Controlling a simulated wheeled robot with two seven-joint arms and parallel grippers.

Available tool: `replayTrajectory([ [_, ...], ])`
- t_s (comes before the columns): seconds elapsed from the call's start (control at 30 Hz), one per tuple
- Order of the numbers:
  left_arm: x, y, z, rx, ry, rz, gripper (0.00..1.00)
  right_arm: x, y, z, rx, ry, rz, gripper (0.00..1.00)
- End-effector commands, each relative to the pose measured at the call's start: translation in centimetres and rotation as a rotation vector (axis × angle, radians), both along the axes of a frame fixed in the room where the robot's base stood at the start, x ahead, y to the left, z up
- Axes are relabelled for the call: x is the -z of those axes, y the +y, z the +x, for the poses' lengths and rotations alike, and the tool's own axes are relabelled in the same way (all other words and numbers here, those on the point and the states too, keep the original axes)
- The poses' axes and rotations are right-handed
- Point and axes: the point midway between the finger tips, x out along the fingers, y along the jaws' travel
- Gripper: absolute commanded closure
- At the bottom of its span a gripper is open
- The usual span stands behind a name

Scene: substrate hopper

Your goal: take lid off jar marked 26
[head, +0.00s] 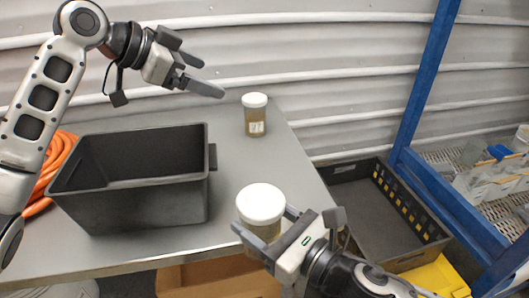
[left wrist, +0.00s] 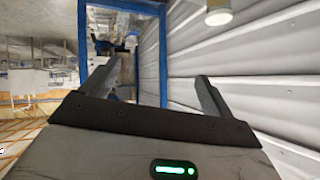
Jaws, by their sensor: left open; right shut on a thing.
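One jar (head: 264,231) with brown contents and a white lid (head: 260,202) is at the table's front right edge in the head view. My right gripper (head: 270,227) is shut on its body below the lid, which is on. A second jar (head: 256,121), also with its white lid on, stands upright on the table farther back. It has a pale label, too small to read. No number shows on the held jar. My left gripper (head: 211,77) is open and empty, above the table and left of the back jar. Its spread fingers show in the left wrist view (left wrist: 153,85).
A dark crate (head: 375,215) and a blue rack post (head: 425,80) are at the right. The table between the jars is clear.

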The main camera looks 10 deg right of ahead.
Motion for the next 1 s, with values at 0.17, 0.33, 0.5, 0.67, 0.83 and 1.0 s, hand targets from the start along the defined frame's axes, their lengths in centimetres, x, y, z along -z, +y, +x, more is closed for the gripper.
replayTrajectory([
  [0.17, 0.0, -6.9, -5.9, 0.292, -0.030, 0.235, 0.13, -0.1, 0.0, 0.0, -0.001, -0.003, 0.001, 1.00],
  [0.33, 2.1, -10.5, -12.5, 0.588, -0.042, 0.563, 0.13, -0.1, 0.0, 0.0, -0.001, -0.003, 0.001, 1.00],
  [0.5, 4.4, -10.2, -16.3, 0.777, -0.020, 0.853, 0.13, -0.1, 0.0, 0.0, -0.001, -0.003, 0.001, 1.00],
  [0.67, 5.4, -9.3, -17.7, 0.852, 0.008, 0.993, 0.13, -0.1, 0.0, 0.0, -0.001, -0.003, 0.001, 1.00],
  [0.83, 6.8, -9.0, -18.0, 0.869, 0.020, 1.027, 0.13, -0.1, 0.0, 0.0, -0.001, -0.003, 0.001, 1.00],
  [1.0, 9.3, -9.0, -18.0, 0.868, 0.019, 1.024, 0.13, -0.1, 0.0, 0.0, -0.001, -0.003, 0.001, 1.00],
])
